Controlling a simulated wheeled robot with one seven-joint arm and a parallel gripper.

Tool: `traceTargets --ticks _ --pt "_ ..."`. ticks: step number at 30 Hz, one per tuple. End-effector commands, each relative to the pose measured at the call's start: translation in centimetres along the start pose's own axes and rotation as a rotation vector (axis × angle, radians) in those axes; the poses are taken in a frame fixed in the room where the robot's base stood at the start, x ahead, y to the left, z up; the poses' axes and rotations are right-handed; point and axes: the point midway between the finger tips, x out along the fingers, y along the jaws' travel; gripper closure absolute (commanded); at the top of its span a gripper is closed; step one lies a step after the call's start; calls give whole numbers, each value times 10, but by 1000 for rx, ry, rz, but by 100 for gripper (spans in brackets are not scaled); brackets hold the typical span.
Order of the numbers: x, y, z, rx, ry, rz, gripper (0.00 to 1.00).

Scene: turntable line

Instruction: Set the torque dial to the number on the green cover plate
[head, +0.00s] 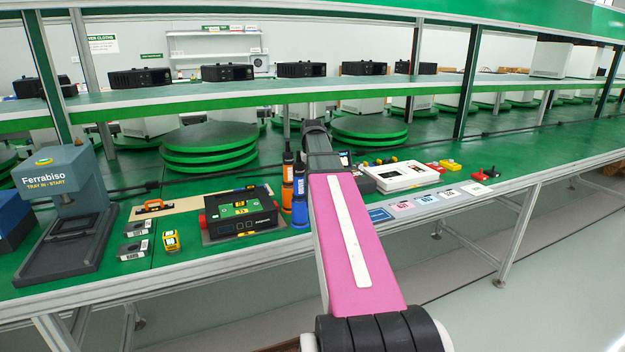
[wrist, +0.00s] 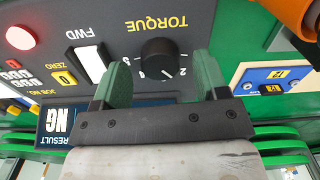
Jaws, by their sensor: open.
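The black torque dial (wrist: 160,58) sits on a dark panel under the word TORQUE, upside down in the wrist view. It has a white pointer line; a 2 shows at its lower right, and other scale marks are partly hidden. My gripper (wrist: 162,66) is open, with green fingers on either side of the dial; contact cannot be told. In the head view my arm hides the gripper and the dial. A small green plate (head: 226,211) with yellow labels lies on a black unit at centre left; its number is too small to read surely.
The panel also has a white FWD switch (wrist: 90,64), a yellow ZERO button (wrist: 64,78), a red button (wrist: 19,37) and an NG display (wrist: 57,121). A blue plate (wrist: 257,77) with yellow labels is at right, near an orange object (wrist: 300,17). Blue-orange bottles (head: 299,200) stand beside my arm.

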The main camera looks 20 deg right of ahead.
Motion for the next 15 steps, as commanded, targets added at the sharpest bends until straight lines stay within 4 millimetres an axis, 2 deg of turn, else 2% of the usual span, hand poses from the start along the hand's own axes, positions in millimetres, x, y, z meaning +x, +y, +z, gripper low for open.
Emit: traceTargets --ticks 6,14,15 --pt "11 0 0 0 1 0 33" --pt "12 0 0 0 1 0 33" --pt "12 0 0 0 1 0 39"
